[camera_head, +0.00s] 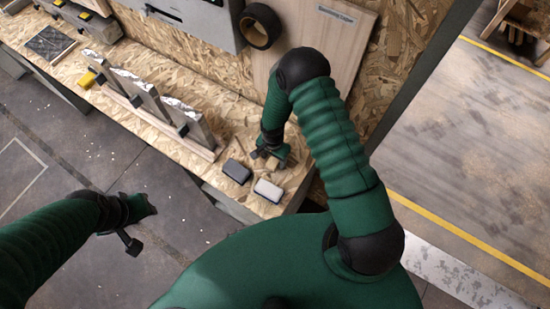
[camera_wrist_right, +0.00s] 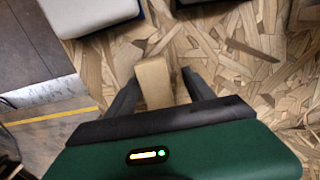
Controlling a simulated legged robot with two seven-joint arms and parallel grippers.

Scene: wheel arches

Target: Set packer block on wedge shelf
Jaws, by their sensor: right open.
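A small tan wooden block, which looks like the packer block (camera_wrist_right: 153,80), lies on the chipboard bench between the two dark fingers of my right gripper (camera_wrist_right: 160,80). The fingers are apart, with a gap at the block's right side; the left finger is close to it. In the head view my right gripper (camera_head: 267,155) is low over the bench's near right end and partly hides the block. My left gripper (camera_head: 132,243) hangs over the floor, empty, and its finger gap is unclear. A wooden rack with upright grey, foil-topped wedges (camera_head: 150,98) stands to the left; I cannot tell whether it is the wedge shelf.
A dark block (camera_head: 236,171) and a white-topped block (camera_head: 268,190) lie near my right gripper. A black tape roll (camera_head: 260,26) is on the back wall beside a leaning board (camera_head: 325,45). The bench's front edge is close. Some bare bench lies left of the dark block.

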